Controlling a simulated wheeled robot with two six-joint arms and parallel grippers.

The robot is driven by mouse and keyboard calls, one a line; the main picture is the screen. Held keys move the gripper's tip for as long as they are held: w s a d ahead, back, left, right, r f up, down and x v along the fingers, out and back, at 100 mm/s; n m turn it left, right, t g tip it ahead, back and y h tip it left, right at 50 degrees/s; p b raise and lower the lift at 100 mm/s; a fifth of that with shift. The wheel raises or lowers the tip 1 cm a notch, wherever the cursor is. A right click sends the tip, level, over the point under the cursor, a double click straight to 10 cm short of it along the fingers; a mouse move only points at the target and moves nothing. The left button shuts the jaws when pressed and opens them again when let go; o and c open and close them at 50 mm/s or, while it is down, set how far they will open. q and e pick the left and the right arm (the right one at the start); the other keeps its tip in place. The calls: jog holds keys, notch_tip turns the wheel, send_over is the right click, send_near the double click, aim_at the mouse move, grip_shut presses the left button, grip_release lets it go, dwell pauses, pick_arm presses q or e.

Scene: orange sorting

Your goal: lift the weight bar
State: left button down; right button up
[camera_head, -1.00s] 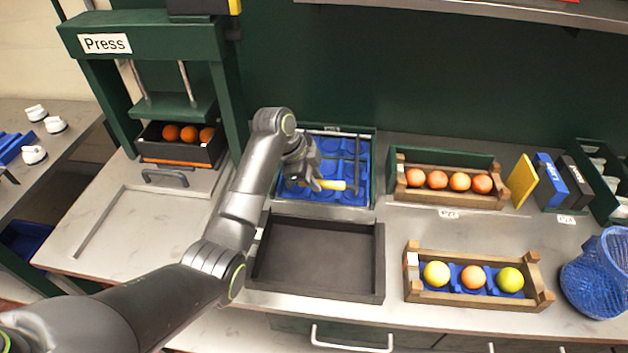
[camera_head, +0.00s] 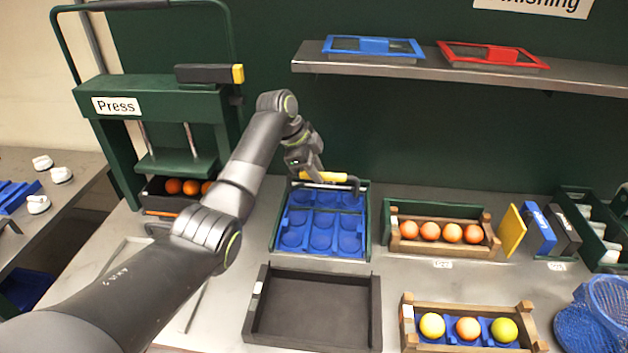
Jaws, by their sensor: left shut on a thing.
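The weight bar (camera_head: 340,186) is a grey bar with a yellow grip (camera_head: 333,176). It shows at the far edge of a green-framed crate (camera_head: 273,228) with a blue cupped insert, and appears raised there. My left gripper (camera_head: 316,177) is shut on the bar at its yellow grip. The fingers are small and partly hidden by the wrist. The blue cups in front of the bar are uncovered and look empty. My right gripper is not in view.
An empty dark tray (camera_head: 262,318) lies in front of the crate. To the right are a crate of oranges (camera_head: 480,248) and a wooden crate of yellow and orange fruit (camera_head: 408,335). The green press (camera_head: 150,90) stands left. A shelf (camera_head: 440,75) hangs above.

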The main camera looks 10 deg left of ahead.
pick_arm(q)
jog(key=shift+w+a, duration=0.1)
jog(key=shift+w, duration=0.1)
jog(key=shift+f, duration=0.1)
jog(key=c, duration=1.6)
grip_release()
jog(key=shift+w, duration=0.1)
jog(key=shift+o, duration=1.3)
jog(key=shift+w+f, duration=0.2)
jog(key=shift+w, duration=0.1)
jog(key=shift+o, duration=0.2)
jog(key=shift+w+f, duration=0.1)
jog(key=shift+w, duration=0.1)
jog(key=shift+s, duration=0.1)
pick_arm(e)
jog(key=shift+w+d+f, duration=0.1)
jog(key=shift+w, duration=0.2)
pick_arm(q)
jog(key=shift+s+r, duration=0.1)
jog(key=shift+r, duration=0.1)
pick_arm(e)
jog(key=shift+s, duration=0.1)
